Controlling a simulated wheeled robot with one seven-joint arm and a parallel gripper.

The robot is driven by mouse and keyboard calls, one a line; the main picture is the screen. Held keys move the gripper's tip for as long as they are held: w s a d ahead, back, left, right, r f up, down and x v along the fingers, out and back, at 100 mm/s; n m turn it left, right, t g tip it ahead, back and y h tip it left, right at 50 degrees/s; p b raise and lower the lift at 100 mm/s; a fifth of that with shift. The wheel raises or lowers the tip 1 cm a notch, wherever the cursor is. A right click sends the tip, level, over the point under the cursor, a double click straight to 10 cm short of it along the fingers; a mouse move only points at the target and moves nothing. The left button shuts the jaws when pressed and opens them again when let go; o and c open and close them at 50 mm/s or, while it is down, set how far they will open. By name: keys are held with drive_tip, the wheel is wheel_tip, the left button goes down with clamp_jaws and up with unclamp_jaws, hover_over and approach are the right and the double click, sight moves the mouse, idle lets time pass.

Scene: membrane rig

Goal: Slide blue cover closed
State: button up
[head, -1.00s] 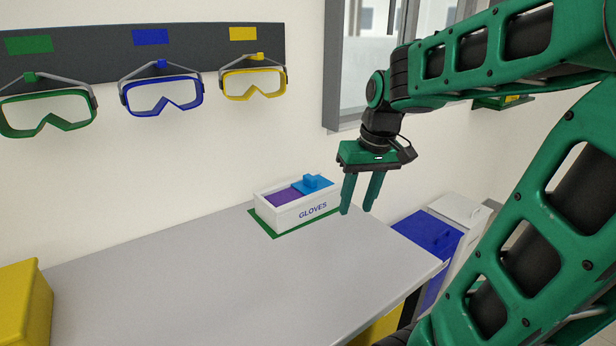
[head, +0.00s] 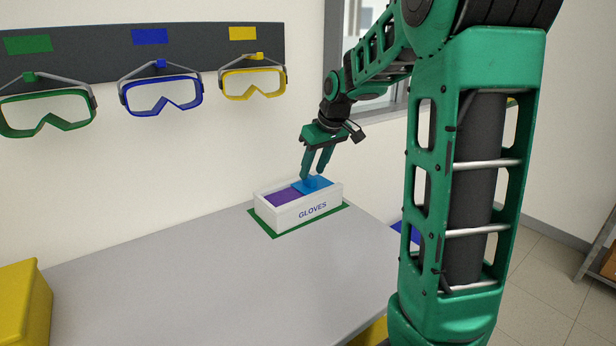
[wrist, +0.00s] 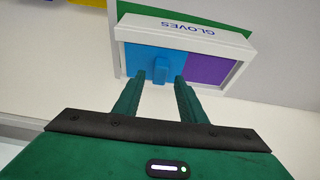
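The white glove box (head: 290,214), marked GLOVES, sits on a green mat at the back of the grey table. The blue cover (head: 322,184) lies over the right half of its top, and purple contents (head: 281,198) show in the left half. In the wrist view the blue cover (wrist: 140,62) has a raised blue knob (wrist: 161,69). My gripper (head: 312,177) is above the cover, fingers pointing down. In the wrist view my gripper (wrist: 157,88) is open, with the knob lined up between and just beyond the fingertips. Contact is not clear.
A yellow box (head: 25,300) stands at the table's left front. Green, blue and yellow goggles (head: 160,95) hang on the wall behind. A window frame is behind my arm. The middle of the table (head: 180,280) is clear.

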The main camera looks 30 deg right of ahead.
drive_tip(key=shift+x, duration=1.45)
clamp_jaws()
drive_tip(key=shift+s, duration=0.1)
